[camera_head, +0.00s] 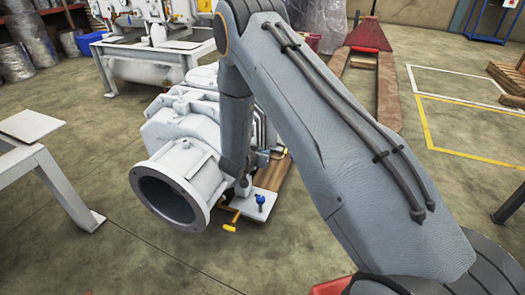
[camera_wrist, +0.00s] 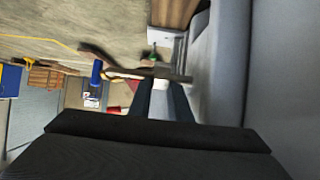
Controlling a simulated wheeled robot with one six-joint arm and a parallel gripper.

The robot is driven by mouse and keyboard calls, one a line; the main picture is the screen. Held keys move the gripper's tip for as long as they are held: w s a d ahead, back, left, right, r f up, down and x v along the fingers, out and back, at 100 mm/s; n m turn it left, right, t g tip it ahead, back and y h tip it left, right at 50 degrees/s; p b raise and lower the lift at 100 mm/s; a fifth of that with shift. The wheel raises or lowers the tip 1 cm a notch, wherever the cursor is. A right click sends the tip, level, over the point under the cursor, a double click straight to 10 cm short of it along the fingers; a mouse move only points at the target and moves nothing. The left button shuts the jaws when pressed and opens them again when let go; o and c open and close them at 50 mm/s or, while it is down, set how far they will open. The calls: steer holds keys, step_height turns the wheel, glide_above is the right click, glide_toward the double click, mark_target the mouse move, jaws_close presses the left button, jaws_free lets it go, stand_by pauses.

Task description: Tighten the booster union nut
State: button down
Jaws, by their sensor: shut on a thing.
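The grey booster and pump unit (camera_head: 190,130) stands at the centre of the head view, with a wide round flange facing front left. My gripper is hidden in the head view behind my arm and beside the unit. In the wrist view my gripper (camera_wrist: 160,100) is shut, with a pale piece (camera_wrist: 162,84) between its fingers. A long dark bar (camera_wrist: 140,70), blurred and wrench-like, crosses at the fingertips. The pale piece and the bar seem to touch, but how they join is unclear. I cannot pick out the union nut for certain.
A blue-topped fitting (camera_head: 260,198) and a yellow handle (camera_head: 230,227) sit low beside the unit. A grey wall of the unit runs close along the right of the wrist view. A grey stand (camera_head: 50,165) is at left. The floor in front is clear.

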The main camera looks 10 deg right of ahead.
stand_by(0.3)
steer(key=c, duration=1.6)
jaws_free()
steer(key=shift+c, duration=0.2)
steer(key=p+v, duration=0.3)
steer(key=v, duration=0.4)
steer(key=shift+s+r, duration=0.25)
steer(key=shift+a, duration=0.15)
